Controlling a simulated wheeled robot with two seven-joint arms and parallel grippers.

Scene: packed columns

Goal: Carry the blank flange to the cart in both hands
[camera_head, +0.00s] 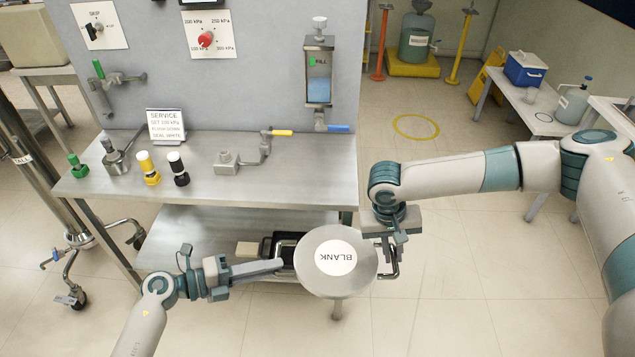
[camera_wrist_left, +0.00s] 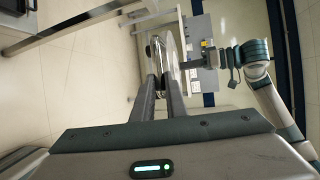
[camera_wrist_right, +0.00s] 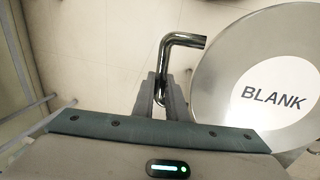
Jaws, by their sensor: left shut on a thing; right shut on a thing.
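The blank flange (camera_head: 337,280) is a round grey metal disc with a white BLANK label, held in front of the bench's lower shelf. A short stub shows below it. In the left wrist view the flange (camera_wrist_left: 174,55) is nearly edge-on. I cannot clearly make out a cart.
The steel bench (camera_head: 215,185) holds valves and a service sign (camera_head: 166,125). A black item lies on the lower shelf (camera_head: 190,235). A wheeled stand (camera_head: 75,240) is at left. A white table (camera_head: 545,115) with a blue cooler (camera_head: 525,70) is back right. Floor at right is clear.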

